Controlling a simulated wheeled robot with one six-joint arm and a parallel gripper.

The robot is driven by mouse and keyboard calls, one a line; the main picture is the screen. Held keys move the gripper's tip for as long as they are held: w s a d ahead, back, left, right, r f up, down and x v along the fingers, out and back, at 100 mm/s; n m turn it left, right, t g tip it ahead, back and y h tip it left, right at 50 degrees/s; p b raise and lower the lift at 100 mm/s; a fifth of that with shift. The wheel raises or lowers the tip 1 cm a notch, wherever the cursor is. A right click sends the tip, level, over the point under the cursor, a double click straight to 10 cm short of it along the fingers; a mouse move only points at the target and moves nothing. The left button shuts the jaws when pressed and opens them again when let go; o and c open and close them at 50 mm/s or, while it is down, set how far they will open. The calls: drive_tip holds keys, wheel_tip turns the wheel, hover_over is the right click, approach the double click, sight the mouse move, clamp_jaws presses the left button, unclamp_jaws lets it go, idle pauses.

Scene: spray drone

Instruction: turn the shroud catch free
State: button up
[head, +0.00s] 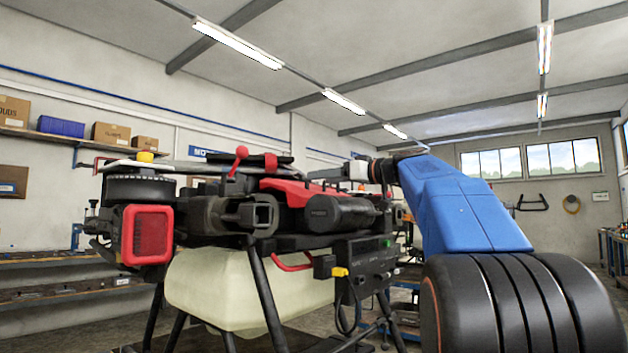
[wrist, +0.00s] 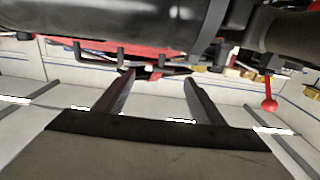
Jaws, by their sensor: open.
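The spray drone fills the middle of the head view, with a red shroud (head: 298,188) on its top. My gripper (head: 322,175) reaches in from the right above the drone's body, its fingers pointing left. In the wrist view, which looks upside down, my gripper (wrist: 158,78) is open, its two dark fingers apart with nothing held. A small dark and red part (wrist: 153,72) lies near the fingertips under the red shroud edge (wrist: 85,46); I cannot tell if it is the catch. A red ball-ended lever (head: 241,153) stands left of my gripper; it also shows in the wrist view (wrist: 269,103).
A black cylinder (head: 340,212) lies close below my gripper and spans the top of the wrist view. A pale tank (head: 235,290) hangs under the drone between dark legs. Shelves with boxes (head: 112,133) line the left wall. The space above the drone is clear.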

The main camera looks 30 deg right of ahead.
sight(307, 184)
drive_tip(key=shift+x, duration=2.45)
drive_tip(key=c, duration=1)
